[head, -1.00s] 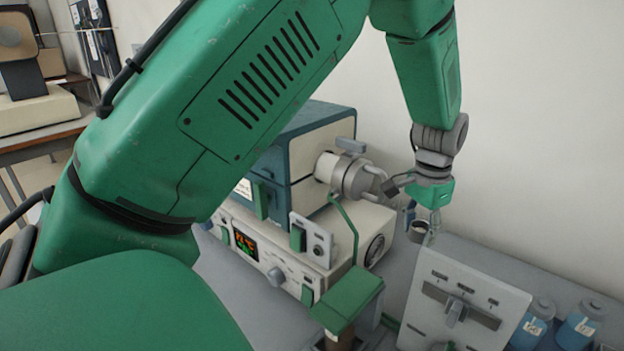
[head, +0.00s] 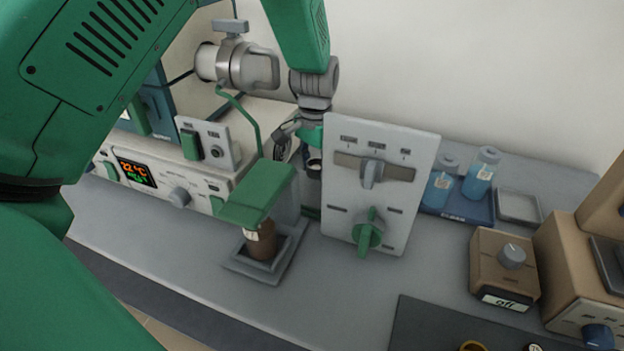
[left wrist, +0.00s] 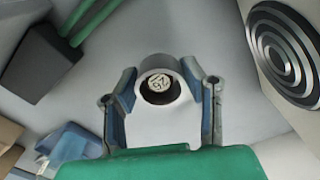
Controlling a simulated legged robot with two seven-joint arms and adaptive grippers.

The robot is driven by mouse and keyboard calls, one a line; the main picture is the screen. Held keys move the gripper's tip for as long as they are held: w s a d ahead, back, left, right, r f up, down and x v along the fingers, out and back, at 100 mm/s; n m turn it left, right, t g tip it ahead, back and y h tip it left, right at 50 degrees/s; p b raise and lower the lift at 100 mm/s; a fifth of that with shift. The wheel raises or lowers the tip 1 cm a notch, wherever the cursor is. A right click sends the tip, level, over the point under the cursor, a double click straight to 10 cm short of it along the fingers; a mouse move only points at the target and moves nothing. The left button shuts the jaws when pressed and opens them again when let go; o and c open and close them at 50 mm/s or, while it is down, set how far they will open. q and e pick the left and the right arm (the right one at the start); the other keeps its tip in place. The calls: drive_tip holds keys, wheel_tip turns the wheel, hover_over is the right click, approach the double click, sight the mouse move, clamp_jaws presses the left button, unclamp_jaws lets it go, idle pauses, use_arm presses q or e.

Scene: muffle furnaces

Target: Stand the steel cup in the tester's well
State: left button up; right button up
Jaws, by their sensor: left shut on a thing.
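The steel cup (left wrist: 160,80) is a small grey cylinder with a dark inside and a pale disc marked with figures. In the left wrist view it sits between the two fingers of my left gripper (left wrist: 160,92), which is shut on it. In the head view my left gripper (head: 312,152) is low behind the left edge of a white panel, with the cup (head: 314,164) just showing below it. The panel hides part of the hand. I cannot make out the tester's well. My right gripper is not in view.
The white panel (head: 397,185) with knobs stands close right of the hand. A green-topped stand (head: 258,190) with a brown bottle (head: 262,240) is in front. A beige unit with a lit display (head: 137,172) is left.

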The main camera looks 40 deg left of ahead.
sight(315, 188)
use_arm(q)
drive_tip(key=shift+a+f, duration=0.3)
drive_tip(key=shift+f, duration=0.4)
drive_tip(key=shift+s+d+f+b, duration=0.1)
drive_tip(key=shift+d+f+b, duration=0.1)
drive_tip(key=shift+f, duration=0.4)
drive_tip(key=shift+d+f+b, duration=0.1)
drive_tip(key=shift+f+b, duration=0.1)
drive_tip(key=shift+f, duration=0.35)
drive_tip(key=shift+d+f, duration=0.2)
drive_tip(key=shift+f, duration=0.05)
drive_tip(key=shift+d+r, duration=0.15)
drive_tip(key=shift+d, duration=0.05)
drive_tip(key=o, duration=1.2)
drive_tip(key=shift+a+f, duration=0.2)
drive_tip(key=shift+a, duration=0.3)
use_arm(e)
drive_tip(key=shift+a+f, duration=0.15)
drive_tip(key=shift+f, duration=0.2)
